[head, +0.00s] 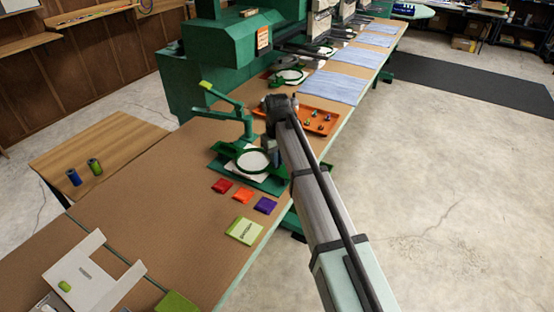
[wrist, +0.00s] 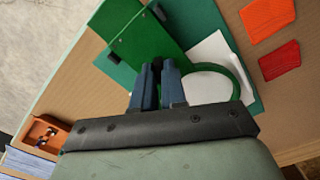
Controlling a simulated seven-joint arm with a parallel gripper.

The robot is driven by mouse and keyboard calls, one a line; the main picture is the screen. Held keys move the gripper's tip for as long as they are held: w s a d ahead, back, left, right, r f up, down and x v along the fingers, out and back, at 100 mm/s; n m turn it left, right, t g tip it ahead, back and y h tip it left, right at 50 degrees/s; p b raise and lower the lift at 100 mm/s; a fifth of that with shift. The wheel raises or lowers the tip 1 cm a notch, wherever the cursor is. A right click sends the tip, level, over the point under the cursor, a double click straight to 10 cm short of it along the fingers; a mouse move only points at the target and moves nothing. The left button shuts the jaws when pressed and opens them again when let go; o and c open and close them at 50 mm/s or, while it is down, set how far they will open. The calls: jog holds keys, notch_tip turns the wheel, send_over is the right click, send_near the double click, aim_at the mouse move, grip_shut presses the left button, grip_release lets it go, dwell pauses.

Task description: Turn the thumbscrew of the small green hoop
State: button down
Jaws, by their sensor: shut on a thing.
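The small green hoop (head: 238,166) lies around white fabric on a dark green board beside the green embroidery machine. In the wrist view the hoop's green ring (wrist: 239,82) runs to the right of my fingers. My gripper (head: 271,152) reaches down at the hoop's right side. In the wrist view my gripper (wrist: 158,68) has its two blue fingers close together beside the ring, shut on the thumbscrew, which they mostly hide. A dark bit shows between the fingertips. A raised green plate (wrist: 150,38) with black knobs stands just beyond them.
An orange tray (head: 337,115) with several small items lies behind my gripper. Red (head: 222,186), orange (head: 243,194) and purple (head: 265,205) pieces and a light green packet (head: 244,231) lie in front. The bench (head: 160,215) is bare at left of these.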

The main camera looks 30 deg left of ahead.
jog(key=c, duration=1.2)
grip_release()
jog(key=shift+o, duration=0.2)
jog(key=shift+r, duration=0.15)
notch_tip(320, 180, up, 14)
jog(key=shift+f, duration=0.2)
jog(key=shift+f, duration=0.1)
